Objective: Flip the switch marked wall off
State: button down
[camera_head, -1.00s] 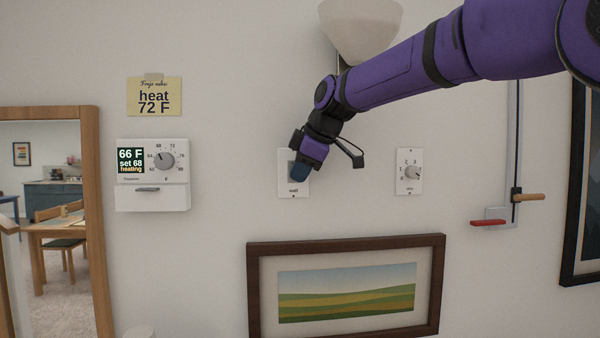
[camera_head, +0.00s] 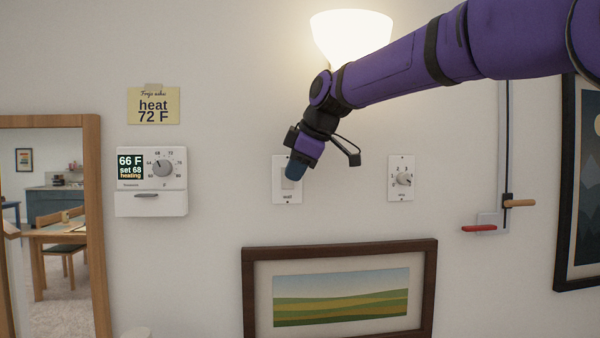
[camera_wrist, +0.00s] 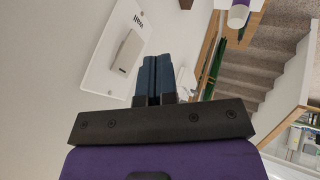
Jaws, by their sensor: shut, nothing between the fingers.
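The switch plate marked "wall" (camera_head: 279,188) is a white wall plate in the middle of the head view. Its pale rocker is partly hidden behind my gripper (camera_head: 294,171). In the wrist view the plate (camera_wrist: 98,75) and its raised rocker (camera_wrist: 127,50) lie left of the fingers. My gripper (camera_wrist: 157,72) is shut and empty, its blue fingertips just in front of the plate; contact cannot be told. The wall lamp (camera_head: 351,32) above is lit.
A dial plate (camera_head: 401,178) is to the right, and a thermostat (camera_head: 151,170) with a yellow note (camera_head: 153,105) to the left. A framed landscape (camera_head: 340,291) hangs below. A red-handled lever (camera_head: 479,228) is farther right.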

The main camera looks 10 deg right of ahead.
jog(key=v, duration=1)
jog(key=shift+s, duration=0.3)
